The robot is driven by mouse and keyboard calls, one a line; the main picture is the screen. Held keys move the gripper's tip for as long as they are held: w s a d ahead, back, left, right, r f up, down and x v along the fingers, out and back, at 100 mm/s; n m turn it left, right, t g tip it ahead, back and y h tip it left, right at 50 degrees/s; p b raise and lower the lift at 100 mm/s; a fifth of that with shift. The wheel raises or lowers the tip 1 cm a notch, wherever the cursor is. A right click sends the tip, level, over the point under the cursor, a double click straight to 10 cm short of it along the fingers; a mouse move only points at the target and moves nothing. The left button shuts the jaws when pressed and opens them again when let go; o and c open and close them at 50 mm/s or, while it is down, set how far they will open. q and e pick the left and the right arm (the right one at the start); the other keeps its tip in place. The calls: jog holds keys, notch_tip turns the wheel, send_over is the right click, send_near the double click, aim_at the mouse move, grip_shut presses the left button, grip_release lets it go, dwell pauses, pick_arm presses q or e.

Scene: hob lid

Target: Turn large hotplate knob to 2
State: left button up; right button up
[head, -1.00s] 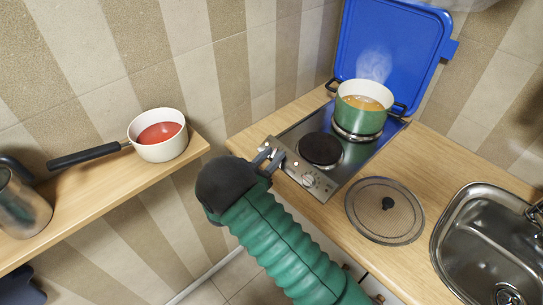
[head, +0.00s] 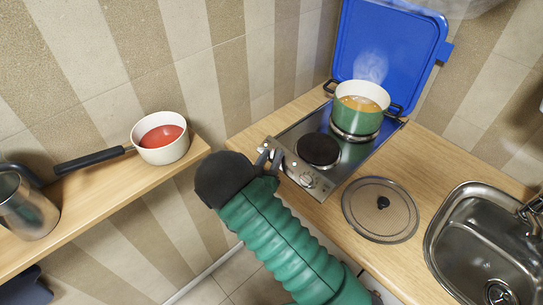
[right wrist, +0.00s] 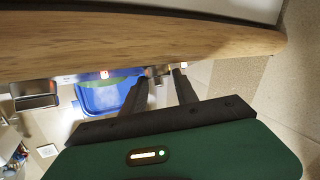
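The steel hob (head: 345,148) is set in the wooden counter, with its control panel along the near left edge. One round knob (head: 308,180) shows on the panel; its setting is too small to read. The panel's left part is partly hidden by my right gripper (head: 269,158). That gripper is at the panel's left end, to the left of the visible knob. In the right wrist view its two dark fingers (right wrist: 163,74) are apart, tips close to the panel front. Whether they touch a knob I cannot tell. My left gripper is out of view.
A steaming green pot (head: 357,112) stands on the rear plate; the front black plate (head: 318,150) is bare. The blue hob lid (head: 385,50) is raised behind. A saucepan (head: 160,150) stands on the left shelf.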

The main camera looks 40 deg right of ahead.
jog(key=o, duration=0.3)
jog(key=shift+o, duration=0.2)
jog(key=shift+a, duration=0.1)
jog(key=b+v, duration=0.1)
jog(key=v, duration=1.5)
jog(key=shift+a, duration=0.4)
jog(key=shift+s, duration=0.15)
